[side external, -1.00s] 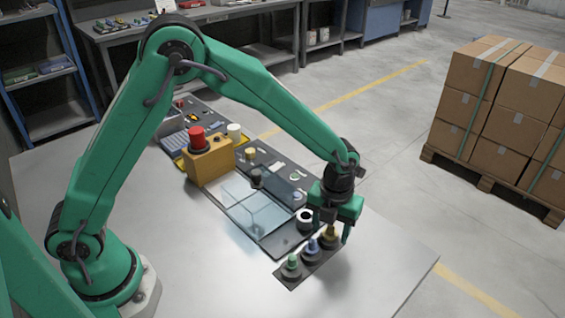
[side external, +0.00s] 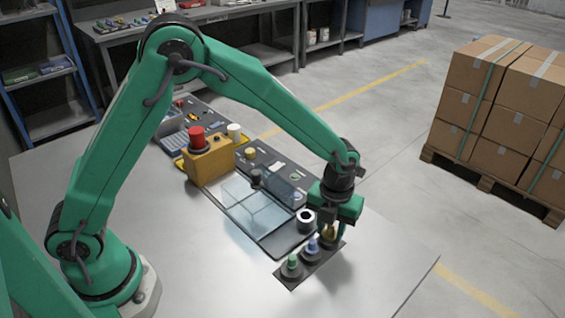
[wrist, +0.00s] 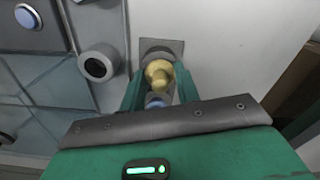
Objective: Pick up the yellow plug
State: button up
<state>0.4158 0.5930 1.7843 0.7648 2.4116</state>
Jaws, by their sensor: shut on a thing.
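The yellow plug (side external: 329,231) stands at the far end of a short row of plugs on a dark plate (side external: 292,283). My gripper (side external: 330,229) points down over it, with its fingers shut on its sides. In the wrist view the yellow plug (wrist: 159,73) sits between the two green fingers of my gripper (wrist: 159,82). The plug is still at its place in the row. Its lower part is partly hidden by the fingers.
A blue plug (side external: 313,243) stands close beside the yellow one, and a green plug (side external: 291,263) is nearer. The table front is bare.

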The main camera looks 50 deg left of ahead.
jog(key=shift+r, duration=0.2)
jog(key=shift+r, duration=0.6)
jog(key=r, duration=0.3)
jog(key=shift+s+d+r, duration=0.1)
jog(key=shift+s+d, duration=0.2)
jog(key=shift+s, duration=0.05)
jog(key=s+d+r, duration=0.6)
jog(key=s, duration=0.2)
jog(key=shift+s, duration=0.4)
jog(key=shift+w+r, duration=0.1)
jog(key=n, duration=0.5)
send_near(330, 236)
jog(key=a+r, duration=0.1)
jog(key=a, duration=0.7)
jog(key=shift+w+a, duration=0.25)
jog(key=shift+w, duration=0.15)
jog(key=shift+f, duration=0.15)
jog(key=shift+f, duration=2.8)
